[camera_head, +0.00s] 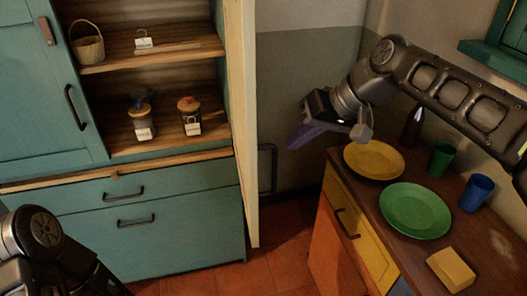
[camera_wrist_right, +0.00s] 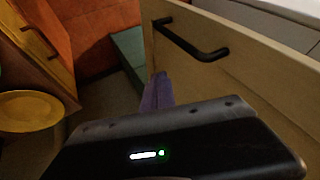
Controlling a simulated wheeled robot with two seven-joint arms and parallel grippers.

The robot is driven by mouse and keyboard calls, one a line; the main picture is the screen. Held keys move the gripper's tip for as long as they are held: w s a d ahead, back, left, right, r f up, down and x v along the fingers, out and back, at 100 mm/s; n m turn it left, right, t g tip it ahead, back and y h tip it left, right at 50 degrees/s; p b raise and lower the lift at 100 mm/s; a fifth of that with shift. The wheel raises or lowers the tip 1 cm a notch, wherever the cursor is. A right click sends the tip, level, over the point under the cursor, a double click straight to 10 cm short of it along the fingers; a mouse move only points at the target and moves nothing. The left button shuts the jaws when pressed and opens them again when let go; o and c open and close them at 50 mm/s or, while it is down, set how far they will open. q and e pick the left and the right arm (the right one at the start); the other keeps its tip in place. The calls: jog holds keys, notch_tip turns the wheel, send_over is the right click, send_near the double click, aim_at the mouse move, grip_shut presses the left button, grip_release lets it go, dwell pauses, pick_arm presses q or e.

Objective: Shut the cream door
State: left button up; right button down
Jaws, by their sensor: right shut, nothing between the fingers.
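The cream door (camera_head: 243,120) stands open, seen nearly edge-on at the right side of the teal shelf cabinet. Its dark bar handle (camera_head: 268,168) sticks out on the right. In the right wrist view the broad face of the cream door (camera_wrist_right: 235,75) fills the right side, with the dark handle (camera_wrist_right: 192,42) near its top left. My right gripper (camera_head: 293,141) is shut and empty, to the right of the door. Its purple fingers (camera_wrist_right: 157,92) appear in front of the door face and below the handle; contact cannot be told. My left gripper is out of view.
The open shelves hold a basket (camera_head: 87,43) and two jars (camera_head: 141,118). At right, a wooden counter (camera_head: 385,210) carries a yellow plate (camera_head: 374,160), a green plate (camera_head: 414,210), cups and a bottle. Red floor tiles (camera_head: 275,262) lie between cabinet and counter.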

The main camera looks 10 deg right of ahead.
jog(key=w+a+f+p, duration=0.1)
jog(key=w+a+f, duration=0.1)
jog(key=a+f, duration=0.2)
jog(key=a, duration=0.2)
jog(key=shift+a+f+p, duration=0.25)
jog(key=shift+a+p, duration=0.05)
jog(key=shift+p, duration=0.1)
